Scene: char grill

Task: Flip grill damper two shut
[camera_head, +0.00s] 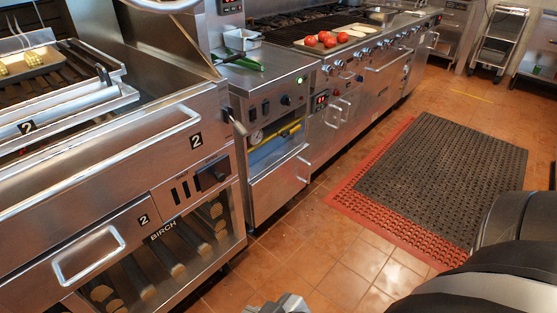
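The grill bay marked 2 fills the left side, a steel front with a long handle bar (120,155). Low on its right side is a plate with dark vertical slots (180,191) and a black block-like knob or lever (212,174), probably the damper control. I cannot tell its setting. A "2" label (195,140) sits above it. My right arm (485,285) comes in at the lower right. A grey metal piece (285,303) at the bottom edge looks like part of my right gripper; its fingers are not clear. My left gripper is not in view.
Below is a glazed drawer of birch logs (170,255) with a loop handle (88,254). A cabinet with an open shelf (275,150) stands to the right, then a range with tomatoes (327,39). The tiled floor in front is clear, with a dark mat (445,170).

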